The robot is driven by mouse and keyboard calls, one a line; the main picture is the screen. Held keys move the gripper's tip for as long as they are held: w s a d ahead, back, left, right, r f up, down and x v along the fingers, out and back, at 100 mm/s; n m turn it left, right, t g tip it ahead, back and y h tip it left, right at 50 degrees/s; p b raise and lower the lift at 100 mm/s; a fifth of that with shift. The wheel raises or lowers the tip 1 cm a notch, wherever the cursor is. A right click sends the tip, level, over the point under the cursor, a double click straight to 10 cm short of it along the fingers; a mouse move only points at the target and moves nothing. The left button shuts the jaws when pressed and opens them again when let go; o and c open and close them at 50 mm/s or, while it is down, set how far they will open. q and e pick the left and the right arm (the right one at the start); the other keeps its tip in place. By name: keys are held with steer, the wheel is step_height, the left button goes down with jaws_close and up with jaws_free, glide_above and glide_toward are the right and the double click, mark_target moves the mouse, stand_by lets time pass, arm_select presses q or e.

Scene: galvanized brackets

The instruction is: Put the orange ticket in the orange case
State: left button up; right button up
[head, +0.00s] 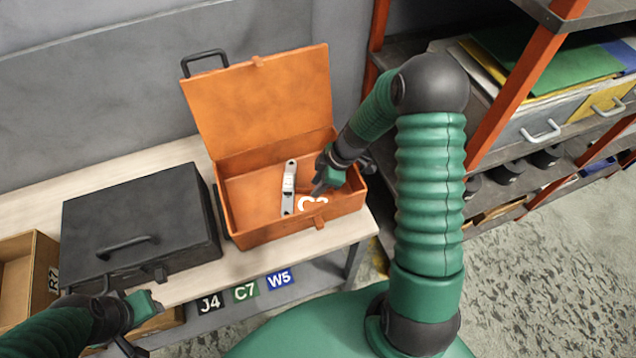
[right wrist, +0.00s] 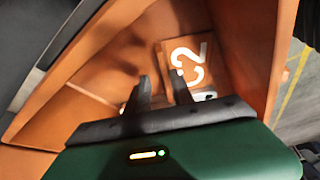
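The orange case (head: 255,95) stands open on the bench, lid tilted back. An orange ticket with white "C2" (right wrist: 188,62) lies inside it, apparently on the floor. In the head view only part of the ticket (head: 313,204) shows, beside the case's front wall. A silver bracket (head: 288,188) is also in the case. My right gripper (head: 318,191) reaches down into the case. In the right wrist view its fingers (right wrist: 160,92) are apart with nothing visible between them; the right finger overlaps the ticket's edge. My left gripper (head: 140,322) is near the black case's front; its fingers are unclear.
A closed black case (head: 140,220) stands left of the orange one. A wooden box (head: 28,270) marked R7 is at far left. Labels J4, C7 and W5 (head: 279,280) are below the bench's front edge. An orange-framed shelf (head: 530,80) stands at right.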

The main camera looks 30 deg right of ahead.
steer(key=shift+r, duration=0.1)
steer(key=shift+d+r, duration=0.15)
steer(key=shift+r, duration=0.15)
steer(key=v, duration=1.1)
steer(key=s+a+m+h, duration=0.3)
steer(key=s+a+m, duration=0.6)
steer(key=a, duration=0.4)
steer(key=shift+a+r+m+h, duration=0.3)
steer(key=shift+r+m+h, duration=0.1)
steer(key=shift+m, duration=0.5)
steer(key=shift+a, duration=0.25)
steer(key=shift+d, duration=0.2)
